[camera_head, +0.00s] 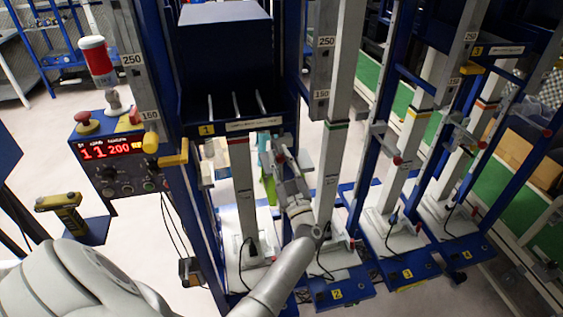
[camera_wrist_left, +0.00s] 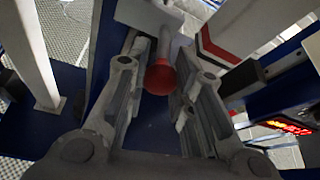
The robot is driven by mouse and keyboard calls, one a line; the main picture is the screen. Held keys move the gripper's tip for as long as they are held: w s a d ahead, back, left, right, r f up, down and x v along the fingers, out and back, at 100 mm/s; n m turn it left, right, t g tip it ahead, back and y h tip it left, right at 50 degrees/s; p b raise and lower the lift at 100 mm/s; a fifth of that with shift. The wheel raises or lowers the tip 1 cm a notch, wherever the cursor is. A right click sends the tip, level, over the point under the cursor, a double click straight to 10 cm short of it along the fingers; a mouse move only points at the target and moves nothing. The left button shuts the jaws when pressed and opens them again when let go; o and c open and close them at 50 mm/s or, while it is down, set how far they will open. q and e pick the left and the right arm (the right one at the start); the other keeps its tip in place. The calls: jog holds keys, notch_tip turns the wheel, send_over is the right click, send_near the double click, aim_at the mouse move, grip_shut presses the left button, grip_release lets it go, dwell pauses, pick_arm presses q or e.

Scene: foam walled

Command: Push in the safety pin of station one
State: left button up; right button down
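Station one stands at the left of the row, with a yellow "1" label (camera_head: 207,129) on its blue frame. My left gripper (camera_head: 277,157) is in front of its right side, beside the light upright post. In the left wrist view, a safety pin with a round red knob (camera_wrist_left: 160,77) and a grey shaft shows between the two spread fingers. The fingers stand on either side of the knob, with gaps visible. In the head view my gripper hides this pin. I cannot tell how far in the pin sits. My right gripper is not in view.
A control box with a red display (camera_head: 109,148) and a red button (camera_head: 87,122) is at the left. Stations two (camera_head: 337,294), three (camera_head: 408,273) and four stand close on the right. Posts and blue frames crowd the gripper, and black cables hang below.

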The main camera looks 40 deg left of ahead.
pick_arm(q)
jog(key=shift+o, duration=1.1)
jog(key=shift+w+a+r, duration=0.1)
jog(key=shift+a+r, duration=0.05)
jog(key=shift+o, duration=1.4)
jog(key=shift+w+a+f, duration=0.1)
jog(key=shift+w+f, duration=0.05)
jog(key=shift+f, duration=0.05)
